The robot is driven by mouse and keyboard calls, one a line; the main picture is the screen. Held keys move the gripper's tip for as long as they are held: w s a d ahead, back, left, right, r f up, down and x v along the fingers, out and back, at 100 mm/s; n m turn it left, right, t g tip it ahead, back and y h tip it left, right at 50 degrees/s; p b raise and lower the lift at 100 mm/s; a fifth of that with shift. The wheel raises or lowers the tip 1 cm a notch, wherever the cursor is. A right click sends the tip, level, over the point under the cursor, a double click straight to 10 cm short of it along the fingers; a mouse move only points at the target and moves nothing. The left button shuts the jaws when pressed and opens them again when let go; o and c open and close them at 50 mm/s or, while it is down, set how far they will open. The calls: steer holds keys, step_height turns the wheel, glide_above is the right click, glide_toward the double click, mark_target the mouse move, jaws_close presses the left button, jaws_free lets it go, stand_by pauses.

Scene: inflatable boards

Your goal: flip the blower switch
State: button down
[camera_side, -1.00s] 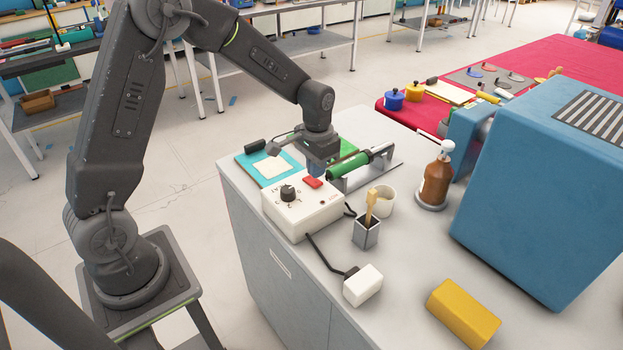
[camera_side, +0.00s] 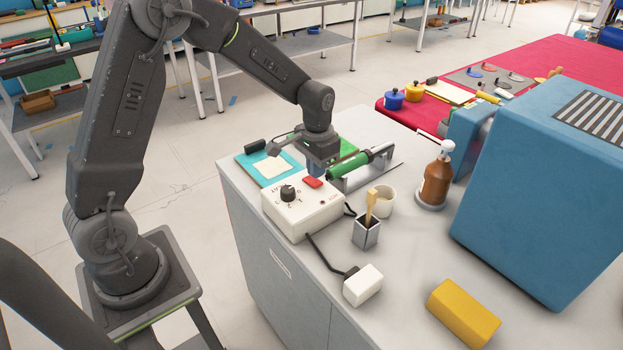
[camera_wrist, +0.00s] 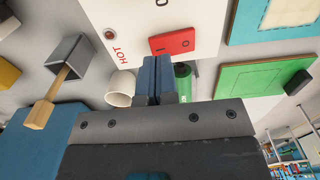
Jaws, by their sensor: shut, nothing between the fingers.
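The blower switch is a red rocker (camera_side: 313,182) on the top of a white control box (camera_side: 302,216), beside a black knob (camera_side: 287,193). My gripper (camera_side: 315,170) hangs above the far edge of the box, close to the rocker. In the wrist view my gripper (camera_wrist: 154,60) shows blue fingers shut together with nothing between them. I cannot tell whether the fingertips touch the rocker.
A green roller (camera_side: 348,167) on a metal stand is right behind my gripper. A white cup (camera_side: 380,202), a metal holder with a wooden stick (camera_side: 367,232), a brown bottle (camera_side: 436,180) and a yellow block (camera_side: 463,312) stand to the right. A blue board (camera_side: 258,167) lies left.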

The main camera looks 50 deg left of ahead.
mark_target(316, 183)
steer(key=shift+f, duration=1.25)
stand_by(0.5)
steer(key=shift+r, duration=3.55)
steer(key=shift+r, duration=0.1)
steer(key=s+d+r+t, duration=0.2)
steer(key=s+d+r, duration=0.1)
steer(key=s+r, duration=0.65)
steer(key=s+d+r+t, duration=0.1)
steer(key=s, duration=0.5)
steer(key=s+d+r+t, duration=0.2)
steer(key=s, duration=0.4)
steer(key=shift+s+t, duration=0.3)
steer(key=shift+s, duration=0.05)
steer(key=shift+d+r, duration=0.1)
